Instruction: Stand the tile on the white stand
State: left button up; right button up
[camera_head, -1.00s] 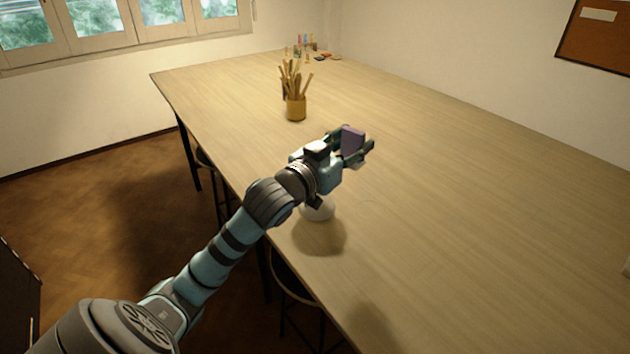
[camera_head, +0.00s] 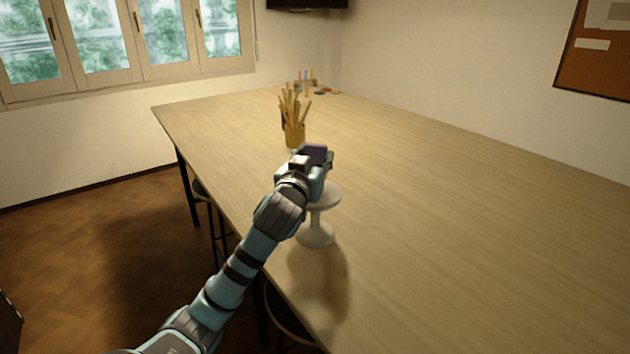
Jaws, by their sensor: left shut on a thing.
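My left gripper (camera_head: 320,159) is shut on the purple tile (camera_head: 316,153), whose upper part shows between the fingers. The gripper hides the lower part of the tile. The white stand (camera_head: 317,230) is upright on the table, with a round foot, a narrow stem and a wide round top. The gripper and wrist overlap the left and back part of the stand's top in the picture. I cannot tell whether the tile touches the stand. My right gripper is not in view.
The long wooden table (camera_head: 450,220) is mostly clear to the right. A yellow pot (camera_head: 294,134) of wooden tools stands beyond the gripper. Small coloured items (camera_head: 306,82) lie at the far end. Stools stand under the table's left side.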

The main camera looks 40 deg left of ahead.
pick_arm(q)
notch_tip(320, 180, down, 4)
jog(key=shift+s+r+b, duration=0.1)
jog(key=shift+s+b, duration=0.05)
jog(key=shift+b, duration=0.25)
jog(key=o, duration=1.2)
jog(key=v, duration=1.2)
jog(key=shift+r+p, duration=0.1)
jog(key=shift+p, duration=0.2)
